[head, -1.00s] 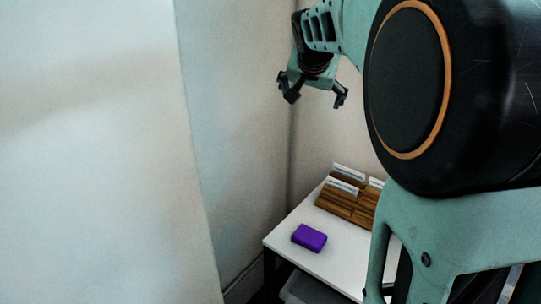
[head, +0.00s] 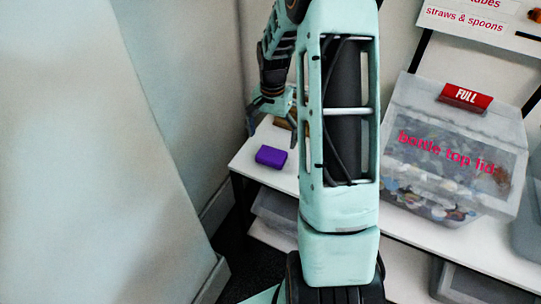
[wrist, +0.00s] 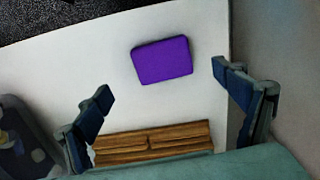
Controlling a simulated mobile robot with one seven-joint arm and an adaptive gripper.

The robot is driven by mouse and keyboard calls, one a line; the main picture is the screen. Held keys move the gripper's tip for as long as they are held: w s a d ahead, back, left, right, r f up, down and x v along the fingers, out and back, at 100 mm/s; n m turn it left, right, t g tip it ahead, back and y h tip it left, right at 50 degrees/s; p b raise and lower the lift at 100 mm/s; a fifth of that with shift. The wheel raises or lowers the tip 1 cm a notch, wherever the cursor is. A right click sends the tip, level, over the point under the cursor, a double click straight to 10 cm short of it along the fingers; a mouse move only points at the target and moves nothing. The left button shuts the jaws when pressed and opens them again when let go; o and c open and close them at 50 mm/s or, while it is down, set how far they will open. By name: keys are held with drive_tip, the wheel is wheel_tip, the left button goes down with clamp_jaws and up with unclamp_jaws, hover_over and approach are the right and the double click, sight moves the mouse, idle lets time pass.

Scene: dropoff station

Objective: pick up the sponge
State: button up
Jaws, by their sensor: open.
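The purple sponge (head: 271,156) lies flat on the white table (head: 247,161), near its left end, in the head view. It also shows whole in the wrist view (wrist: 162,60), a little beyond the fingertips and between their lines. My gripper (wrist: 166,80) is open and empty, with its two dark fingers wide apart. In the head view my gripper (head: 272,116) hangs above the table, close to the sponge in the picture. The sponge is not touched.
A wooden block holder (wrist: 150,142) is on the table near my gripper. A clear bin (head: 445,160) of bottle top lids with a red FULL sign (head: 466,96) stands to the right. A wall rises at the left. The table around the sponge is bare.

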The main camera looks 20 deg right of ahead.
sight(271, 155)
drive_tip(key=shift+w+a+f+p, duration=0.1)
drive_tip(key=shift+f+p, duration=0.1)
drive_tip(key=shift+f, duration=1.7)
drive_tip(key=shift+w+f+p, duration=0.1)
drive_tip(key=shift+f+p, duration=0.05)
drive_tip(key=shift+f, duration=1.7)
drive_tip(key=c, duration=0.9)
